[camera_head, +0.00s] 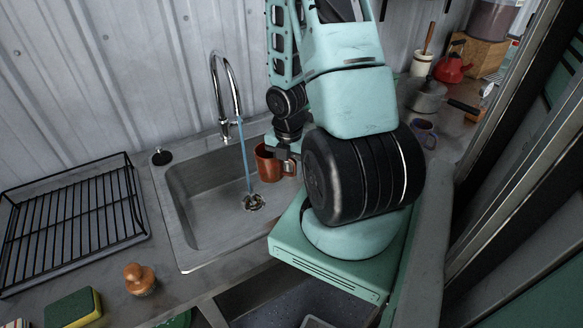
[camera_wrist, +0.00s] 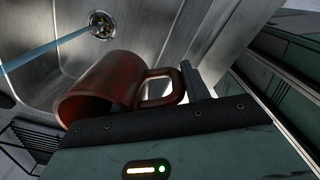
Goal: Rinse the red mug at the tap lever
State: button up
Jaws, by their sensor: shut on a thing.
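The red mug (camera_head: 268,163) is held over the right part of the metal sink basin (camera_head: 205,200). My gripper (camera_head: 288,158) is shut on the mug at its handle side; in the wrist view the finger (camera_wrist: 192,80) is at the handle. The mug also shows in the wrist view (camera_wrist: 105,85), with its open rim toward the lower left. The curved tap (camera_head: 232,85) is running. Its blue water stream (camera_head: 246,160) falls to the drain (camera_head: 253,202), left of the mug and apart from it. A black knob (camera_head: 161,157) at the sink's back left may be the tap lever.
A black wire rack (camera_head: 75,215) stands left of the sink. A brush (camera_head: 139,279) and a sponge (camera_head: 72,308) lie in front. A pot (camera_head: 425,95), a purple mug (camera_head: 424,134) and a red kettle (camera_head: 452,68) stand on the right counter. The left basin is free.

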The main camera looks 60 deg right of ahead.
jog(key=w+d+f, duration=0.1)
jog(key=w+d, duration=0.1)
jog(key=w, duration=0.3)
jog(key=w+d+f+p, duration=0.1)
jog(key=w+d, duration=0.2)
jog(key=w, duration=0.2)
jog(key=shift+w+d+f, duration=0.2)
jog(key=shift+w+d, duration=0.05)
jog(key=shift+w, duration=0.15)
dwell(0.4)
jog(key=shift+s+d, duration=0.1)
jog(key=shift+d, duration=0.05)
jog(key=shift+s+d+p, duration=0.2)
jog(key=shift+d+p, duration=0.2)
jog(key=shift+p, duration=0.1)
jog(key=s+a+b, duration=0.1)
jog(key=s+a, duration=0.2)
jog(key=s, duration=0.4)
jog(key=shift+a, duration=0.35)
dwell(0.4)
